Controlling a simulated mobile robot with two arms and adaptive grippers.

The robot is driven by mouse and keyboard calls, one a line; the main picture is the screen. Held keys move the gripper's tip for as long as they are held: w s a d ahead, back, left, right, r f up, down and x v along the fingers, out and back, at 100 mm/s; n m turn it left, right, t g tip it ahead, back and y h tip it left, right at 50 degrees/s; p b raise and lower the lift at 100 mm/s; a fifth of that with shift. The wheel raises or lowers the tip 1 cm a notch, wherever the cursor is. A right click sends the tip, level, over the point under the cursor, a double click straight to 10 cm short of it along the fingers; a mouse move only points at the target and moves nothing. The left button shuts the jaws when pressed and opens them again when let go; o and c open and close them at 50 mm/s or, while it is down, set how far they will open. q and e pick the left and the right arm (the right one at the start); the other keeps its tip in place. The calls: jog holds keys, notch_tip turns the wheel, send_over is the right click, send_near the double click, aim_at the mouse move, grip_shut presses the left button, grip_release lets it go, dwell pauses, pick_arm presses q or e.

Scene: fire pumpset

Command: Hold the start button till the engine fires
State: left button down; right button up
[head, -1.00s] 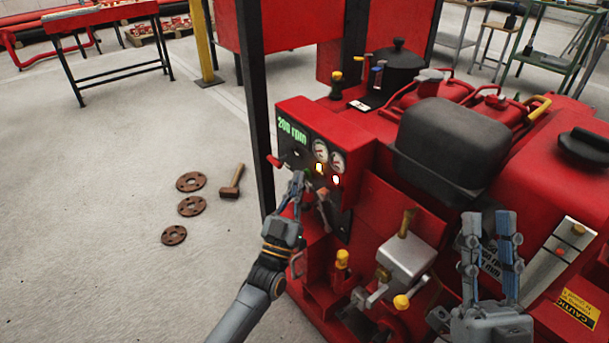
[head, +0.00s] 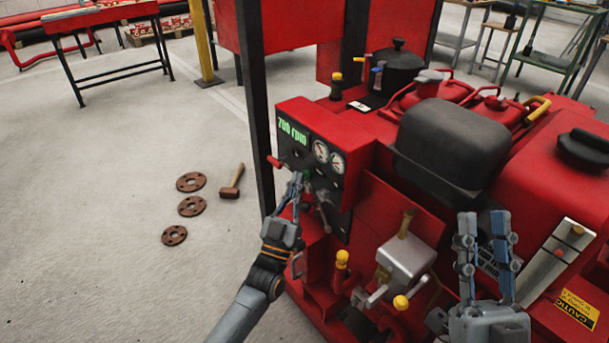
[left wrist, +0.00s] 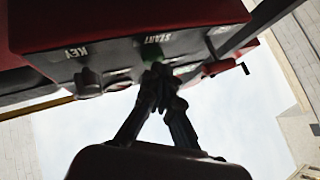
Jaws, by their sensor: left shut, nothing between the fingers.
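The red engine panel (head: 299,112) stands mid-view, with a green display that appears to read 700 rpm. The green start button (left wrist: 152,52) sits under the word START in the left wrist view, partly hidden by my fingertips. My left gripper (head: 297,180) is shut and empty, its tips at the button; it also shows in the left wrist view (left wrist: 158,76). I cannot tell whether the tips press it. The key switch (left wrist: 88,82) is left of the button in that view. My right gripper (head: 485,222) is open and empty, fingers upward, in front of the engine.
Two round gauges (head: 321,151) are on the panel. A grey lever (head: 323,208) hangs close to the left gripper. A black post (head: 256,110) rises behind the panel. A hammer (head: 231,182) and rusty flanges (head: 191,182) lie on the floor at left, with clear floor around them.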

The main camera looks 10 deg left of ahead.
pick_arm(q)
jog(key=shift+s+a+p, duration=0.35)
jog(key=shift+s+a, duration=0.05)
jog(key=shift+s, duration=0.1)
pick_arm(e)
jog(key=shift+w+a+f+g+h, duration=0.1)
jog(key=shift+w+f+g+h, duration=0.4)
jog(key=shift+w+f+g, duration=0.7)
jog(key=shift+s+f, duration=0.1)
